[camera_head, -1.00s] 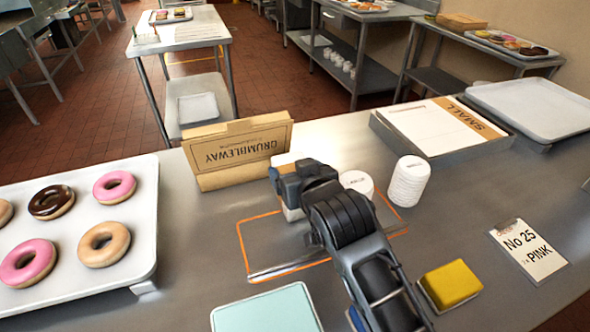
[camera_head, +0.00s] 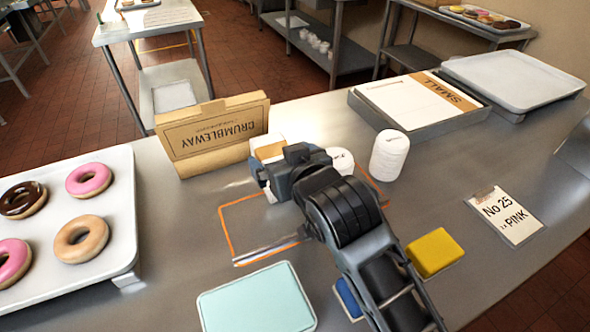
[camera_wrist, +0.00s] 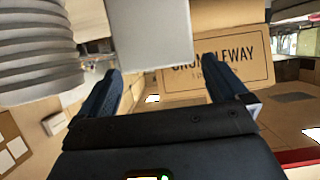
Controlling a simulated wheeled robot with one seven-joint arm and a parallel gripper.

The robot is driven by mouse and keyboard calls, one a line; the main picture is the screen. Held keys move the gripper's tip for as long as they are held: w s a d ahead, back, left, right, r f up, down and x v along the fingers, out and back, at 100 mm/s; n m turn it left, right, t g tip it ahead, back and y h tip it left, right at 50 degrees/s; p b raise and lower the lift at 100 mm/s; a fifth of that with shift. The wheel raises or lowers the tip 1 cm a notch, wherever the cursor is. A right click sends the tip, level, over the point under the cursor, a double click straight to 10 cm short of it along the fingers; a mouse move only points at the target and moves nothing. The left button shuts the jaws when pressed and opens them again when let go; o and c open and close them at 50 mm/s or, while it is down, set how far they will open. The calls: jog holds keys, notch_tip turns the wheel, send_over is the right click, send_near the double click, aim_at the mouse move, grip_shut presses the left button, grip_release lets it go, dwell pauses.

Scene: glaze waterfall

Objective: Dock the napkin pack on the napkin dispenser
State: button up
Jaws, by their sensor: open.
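A small white block with a tan face (camera_head: 268,148) stands on the counter beside the brown carton, partly hidden by my gripper. It may be the napkin pack or part of the dispenser; I cannot tell which. My gripper (camera_head: 266,176) is at its near side in the head view. In the wrist view my gripper (camera_wrist: 166,88) has its two dark blue fingers wide apart. A plain pale block (camera_wrist: 150,35) shows between and beyond them; contact cannot be told. Nothing in view is clearly recognisable as the napkin dispenser.
The CRUMBLEWAY carton (camera_head: 212,132) stands behind left of my gripper. White round stacks (camera_head: 390,155) stand right of it, close to a finger. An orange outline (camera_head: 228,230) marks the counter. A doughnut tray (camera_head: 122,235), teal box (camera_head: 257,298) and yellow block (camera_head: 435,252) lie around.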

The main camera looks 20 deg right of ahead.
jog(key=v, duration=0.7)
jog(key=b, duration=0.2)
send_near(267, 148)
jog(key=shift+w, duration=0.8)
jog(key=shift+w+d+f+p, duration=0.1)
jog(key=shift+w+d+f, duration=0.1)
jog(key=shift+w+f, duration=0.45)
jog(key=shift+w+d+f+p, duration=0.15)
jog(key=shift+w+f, duration=0.35)
jog(key=shift+w, duration=0.3)
jog(key=shift+w+d+f+p, duration=0.1)
jog(key=shift+w+d+f, duration=0.1)
jog(key=shift+w+f, duration=0.45)
jog(key=shift+w+r, duration=0.1)
jog(key=shift+c, duration=0.5)
jog(key=c, duration=1.4)
jog(key=shift+r, duration=0.1)
